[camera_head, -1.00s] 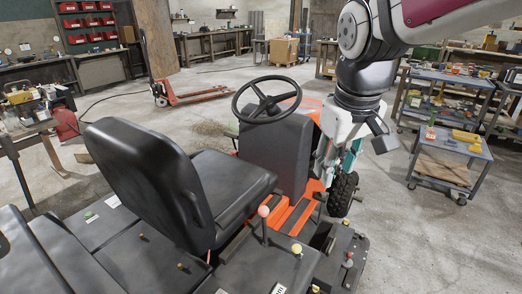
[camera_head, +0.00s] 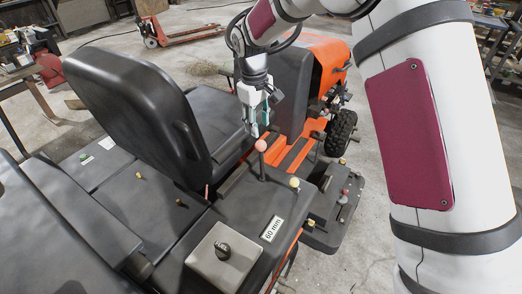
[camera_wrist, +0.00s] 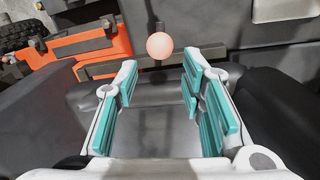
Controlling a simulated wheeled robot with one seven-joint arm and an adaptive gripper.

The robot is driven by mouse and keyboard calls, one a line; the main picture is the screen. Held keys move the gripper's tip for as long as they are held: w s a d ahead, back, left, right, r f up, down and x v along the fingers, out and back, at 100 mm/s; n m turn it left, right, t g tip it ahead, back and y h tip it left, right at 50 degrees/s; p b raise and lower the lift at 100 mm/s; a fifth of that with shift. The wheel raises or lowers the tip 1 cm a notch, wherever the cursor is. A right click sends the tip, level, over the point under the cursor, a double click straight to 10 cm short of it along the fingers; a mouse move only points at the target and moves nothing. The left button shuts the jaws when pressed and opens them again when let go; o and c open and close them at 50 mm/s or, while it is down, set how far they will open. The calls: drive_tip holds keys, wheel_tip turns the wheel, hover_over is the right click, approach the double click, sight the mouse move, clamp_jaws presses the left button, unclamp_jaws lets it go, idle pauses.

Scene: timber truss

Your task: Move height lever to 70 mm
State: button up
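A lever with a round pink knob (camera_head: 261,145) stands upright on the console right of the mower's seat. A plate reading 60 mm (camera_head: 272,229) lies on the console near it. My gripper (camera_head: 256,128) hangs just behind and above the pink knob, pointing down. In the wrist view my gripper (camera_wrist: 160,78) is open, with teal pads apart and nothing between them. The pink knob (camera_wrist: 159,46) shows there just beyond the fingertips, roughly centred between them. I cannot tell whether they touch it. A second lever has a pale yellow knob (camera_head: 294,182).
The black seat (camera_head: 135,95) rises left of the levers. The steering wheel (camera_head: 268,32) is behind my arm. Small red and dark knobs (camera_head: 344,193) stand at the right.

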sight(261, 151)
drive_tip(key=f, duration=1.2)
drive_tip(key=shift+w+d, duration=0.35)
drive_tip(key=shift+d, duration=0.05)
clamp_jaws()
